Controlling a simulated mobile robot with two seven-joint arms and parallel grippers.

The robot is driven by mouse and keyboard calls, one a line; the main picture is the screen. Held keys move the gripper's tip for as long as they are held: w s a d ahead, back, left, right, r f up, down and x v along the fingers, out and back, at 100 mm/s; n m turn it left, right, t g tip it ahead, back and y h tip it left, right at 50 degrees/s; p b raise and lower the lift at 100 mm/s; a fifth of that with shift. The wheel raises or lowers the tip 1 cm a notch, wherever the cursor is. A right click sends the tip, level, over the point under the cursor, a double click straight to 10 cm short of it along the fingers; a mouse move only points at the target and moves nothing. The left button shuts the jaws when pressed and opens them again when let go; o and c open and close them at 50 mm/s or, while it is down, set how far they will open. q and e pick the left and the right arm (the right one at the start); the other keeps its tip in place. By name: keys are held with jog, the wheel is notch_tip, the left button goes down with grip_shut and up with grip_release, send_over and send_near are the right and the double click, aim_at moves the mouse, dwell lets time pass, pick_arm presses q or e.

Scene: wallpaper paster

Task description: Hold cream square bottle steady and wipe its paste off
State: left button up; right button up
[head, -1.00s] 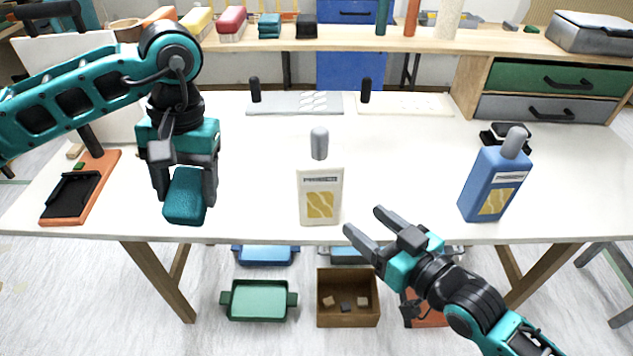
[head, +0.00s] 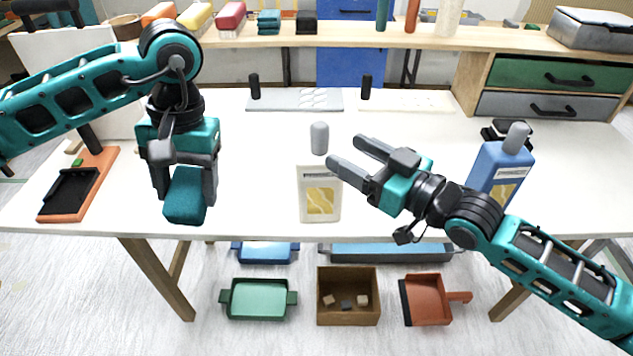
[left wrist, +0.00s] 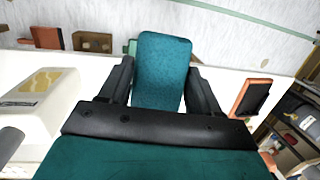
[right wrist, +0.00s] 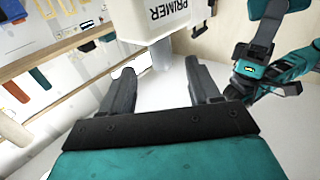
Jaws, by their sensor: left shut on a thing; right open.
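The cream square bottle (head: 318,203) stands upright on the white table near its front edge, with a grey cap (head: 319,138). Its front bears a label with a yellow patch. It also shows in the left wrist view (left wrist: 40,100) and, with the word PRIMER, in the right wrist view (right wrist: 150,25). My left gripper (head: 188,180) is shut on a teal sponge (head: 186,196), held left of the bottle; the sponge shows between its fingers in the left wrist view (left wrist: 160,70). My right gripper (head: 348,158) is open and empty, its fingers pointing at the bottle's upper right side.
A blue bottle (head: 486,178) stands to the right, partly behind my right arm. An orange board with a black pad (head: 72,192) lies at the left. Two flat boards (head: 295,101) lie at the back. The table between the sponge and the cream bottle is clear.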

aim_at(327, 141)
pick_arm(q)
notch_tip(327, 141, down, 3)
jog(key=shift+r+b, duration=0.2)
jog(key=shift+b, duration=0.95)
pick_arm(e)
jog(key=x, duration=0.7)
jog(key=shift+w+a, duration=0.15)
jog(key=shift+c, duration=0.4)
grip_shut()
jog(key=shift+o, duration=0.4)
grip_release()
pick_arm(q)
jog(key=shift+r, duration=0.1)
jog(key=shift+r+p, duration=0.4)
jog(key=shift+p, duration=0.1)
pick_arm(e)
jog(key=shift+v, duration=0.9)
